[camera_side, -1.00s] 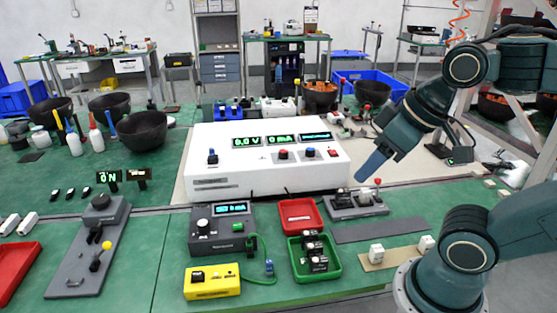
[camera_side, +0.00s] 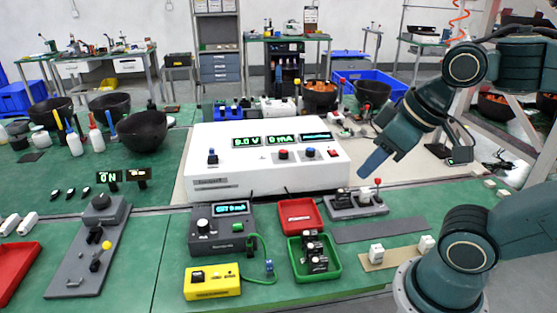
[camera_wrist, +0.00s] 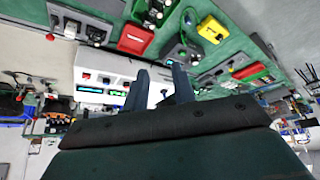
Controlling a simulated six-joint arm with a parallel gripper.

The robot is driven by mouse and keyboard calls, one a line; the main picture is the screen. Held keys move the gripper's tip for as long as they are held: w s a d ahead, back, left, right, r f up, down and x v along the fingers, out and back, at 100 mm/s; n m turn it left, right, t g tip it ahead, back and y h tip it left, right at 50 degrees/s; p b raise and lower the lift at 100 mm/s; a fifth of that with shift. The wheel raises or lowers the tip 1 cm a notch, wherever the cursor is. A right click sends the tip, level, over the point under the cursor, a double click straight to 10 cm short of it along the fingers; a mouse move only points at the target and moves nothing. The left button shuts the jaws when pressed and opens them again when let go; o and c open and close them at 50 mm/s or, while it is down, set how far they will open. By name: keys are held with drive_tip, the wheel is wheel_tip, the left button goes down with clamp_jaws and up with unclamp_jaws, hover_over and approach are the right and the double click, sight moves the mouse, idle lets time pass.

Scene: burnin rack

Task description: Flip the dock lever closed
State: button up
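A small grey dock (camera_side: 345,212) sits on the green bench to the right of the white power supply. A lever with a red knob (camera_side: 378,182) stands upright at the dock's right end. My gripper (camera_side: 366,172) points down and left, just above and behind the dock as the side view shows it, with no clear contact with the lever. In the wrist view my gripper (camera_wrist: 160,88) has two dark fingers apart, with nothing held between them.
The white power supply (camera_side: 265,182) stands close to the left of my gripper. In front are a red tray (camera_side: 300,225), a green tray (camera_side: 330,270) with small parts, a grey meter box (camera_side: 210,241) and a yellow box (camera_side: 205,291). A grey board with a yellow knob (camera_side: 106,245) lies left.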

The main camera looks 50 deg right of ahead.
drive_tip(key=shift+w+d, duration=0.1)
drive_tip(key=c, duration=0.3)
drive_tip(key=shift+w+d+r, duration=0.1)
drive_tip(key=shift+w+d, duration=0.2)
drive_tip(key=shift+w, duration=0.15)
clamp_jaws()
drive_tip(key=w+d+f+m+g+h, duration=0.1)
drive_tip(key=w+d+m, duration=0.2)
drive_tip(key=w+d, duration=0.3)
drive_tip(key=w+d+f+m+g+h, duration=0.1)
drive_tip(key=w+d+m+g, duration=0.2)
drive_tip(key=d, duration=0.6)
drive_tip(key=d+f+m, duration=0.2)
drive_tip(key=d+f, duration=0.4)
drive_tip(key=d, duration=0.4)
drive_tip(key=d+f+m+g+y, duration=0.1)
drive_tip(key=d+f+m, duration=0.1)
drive_tip(key=d+f, duration=0.4)
drive_tip(key=s+d, duration=0.1)
drive_tip(key=d, duration=0.3)
drive_tip(key=shift+m, duration=0.4)
